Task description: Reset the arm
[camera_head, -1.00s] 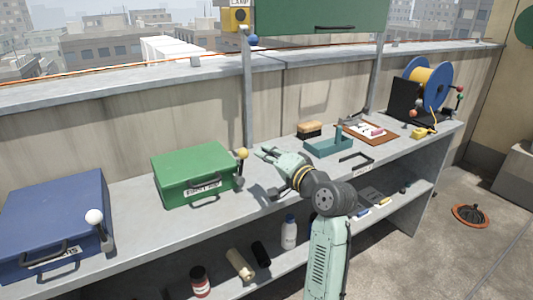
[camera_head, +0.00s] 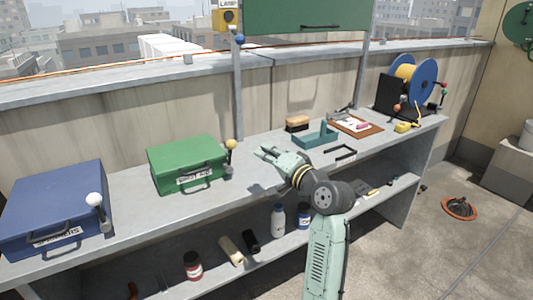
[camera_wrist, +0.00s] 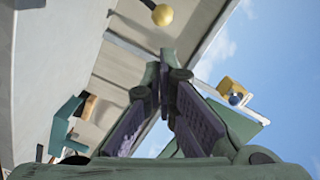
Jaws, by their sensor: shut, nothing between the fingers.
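My arm reaches up in front of the bench in the head view. My gripper (camera_head: 268,153) is at its end, over the grey bench top (camera_head: 130,197), pointing left and away from me. It is just right of the green case (camera_head: 186,163) and its yellow-knobbed lever (camera_head: 231,146). In the wrist view my gripper's fingers (camera_wrist: 165,65) come together at the tips with nothing between them. The yellow knob (camera_wrist: 162,15) shows beyond the fingertips there.
A blue case (camera_head: 55,205) with a white-knobbed lever stands at the left. A teal tray (camera_head: 316,135), a clipboard (camera_head: 356,125) and a cable reel (camera_head: 415,80) stand to the right. Bottles and jars, such as a white bottle (camera_head: 278,221), are on the lower shelf.

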